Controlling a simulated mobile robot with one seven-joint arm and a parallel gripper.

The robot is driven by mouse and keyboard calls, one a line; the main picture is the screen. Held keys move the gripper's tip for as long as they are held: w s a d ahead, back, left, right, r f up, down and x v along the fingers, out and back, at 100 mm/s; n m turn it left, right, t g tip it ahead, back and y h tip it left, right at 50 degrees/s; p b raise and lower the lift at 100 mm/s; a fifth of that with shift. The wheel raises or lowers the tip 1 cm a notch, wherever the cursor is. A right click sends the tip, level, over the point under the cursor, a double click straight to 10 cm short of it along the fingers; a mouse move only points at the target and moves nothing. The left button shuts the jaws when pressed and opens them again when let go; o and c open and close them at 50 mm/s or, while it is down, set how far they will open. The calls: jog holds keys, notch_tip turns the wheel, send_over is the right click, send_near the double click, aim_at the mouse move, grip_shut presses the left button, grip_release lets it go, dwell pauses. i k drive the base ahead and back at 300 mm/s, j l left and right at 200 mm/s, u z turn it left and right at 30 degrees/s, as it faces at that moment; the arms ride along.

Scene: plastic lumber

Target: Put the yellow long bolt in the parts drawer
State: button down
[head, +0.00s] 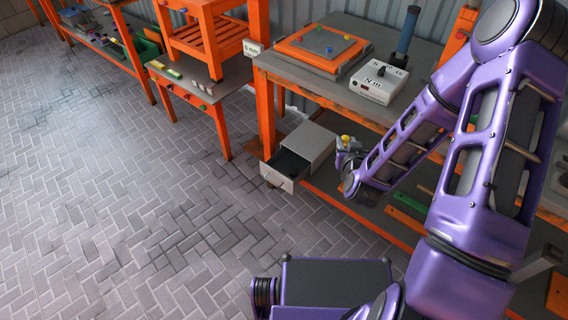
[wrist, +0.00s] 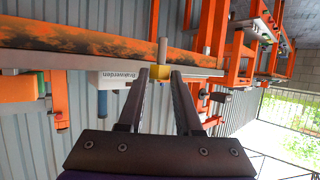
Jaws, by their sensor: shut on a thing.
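The yellow long bolt (head: 346,139) shows as a small yellow spot at my gripper (head: 347,152) in the head view. In the wrist view my gripper (wrist: 165,72) is shut on the bolt (wrist: 161,74), and a grey shaft stands out beyond the fingertips. The parts drawer (head: 281,175) is a grey drawer pulled open from its grey cabinet (head: 309,140), below the bench. The gripper is just right of the cabinet, apart from the open drawer. The drawer's dark inside is partly visible, and my arm hides part of the gripper.
The workbench (head: 290,72) carries an orange-edged board (head: 318,50) and a white box marked Nm (head: 379,84). Its orange front edge runs above the drawer cabinet. A smaller orange table (head: 191,92) stands farther left. The paved floor left of the drawer is clear.

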aim_at(280, 168)
jog(key=i+j, duration=0.4)
jog(key=j, duration=0.25)
jog(key=i+j, duration=0.15)
jog(key=i, duration=0.2)
jog(key=i+j, duration=0.1)
jog(key=i, duration=0.2)
